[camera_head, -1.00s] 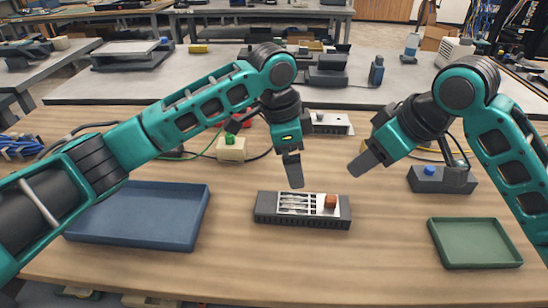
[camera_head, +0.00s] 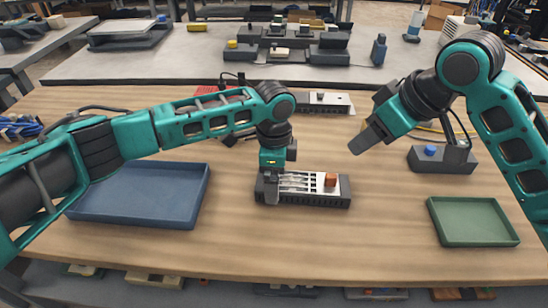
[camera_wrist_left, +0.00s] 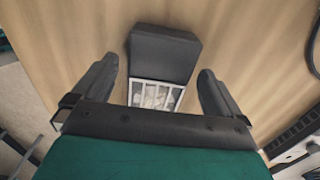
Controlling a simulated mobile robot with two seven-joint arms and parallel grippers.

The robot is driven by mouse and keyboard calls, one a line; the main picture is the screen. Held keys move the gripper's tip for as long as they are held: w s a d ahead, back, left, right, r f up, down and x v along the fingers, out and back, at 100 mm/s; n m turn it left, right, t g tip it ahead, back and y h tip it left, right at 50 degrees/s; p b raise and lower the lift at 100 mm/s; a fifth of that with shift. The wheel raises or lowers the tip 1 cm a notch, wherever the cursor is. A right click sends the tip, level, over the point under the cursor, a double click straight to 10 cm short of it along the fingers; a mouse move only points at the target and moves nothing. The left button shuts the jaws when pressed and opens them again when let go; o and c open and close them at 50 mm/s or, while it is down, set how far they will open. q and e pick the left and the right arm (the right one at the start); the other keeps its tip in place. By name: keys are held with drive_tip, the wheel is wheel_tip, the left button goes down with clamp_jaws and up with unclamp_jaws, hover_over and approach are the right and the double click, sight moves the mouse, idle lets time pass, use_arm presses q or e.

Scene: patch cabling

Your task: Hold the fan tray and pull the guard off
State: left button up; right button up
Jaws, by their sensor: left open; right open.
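The fan tray (camera_head: 315,202) is a dark grey vented box lying on the wooden table, with a light slatted guard (camera_head: 296,182) on top. A brown-orange block (camera_head: 331,179) sits at the guard's right end. My left gripper (camera_head: 271,188) is open and low over the tray's left end, hiding part of it. In the left wrist view, the tray's dark end (camera_wrist_left: 163,55) and part of the guard (camera_wrist_left: 156,95) lie between its open fingers (camera_wrist_left: 157,70), with gaps on both sides. My right gripper (camera_head: 366,143) is open and empty, above and right of the tray.
A blue tray (camera_head: 135,210) stands left and a green tray (camera_head: 470,238) right, both empty. A dark box with a blue button (camera_head: 430,151) stands behind the green tray. A grey panel (camera_head: 322,108) and cables lie at the back. The table in front is clear.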

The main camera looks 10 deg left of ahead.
use_arm(q)
drive_tip(key=shift+f, duration=1.05)
drive_tip(key=c, duration=1.1)
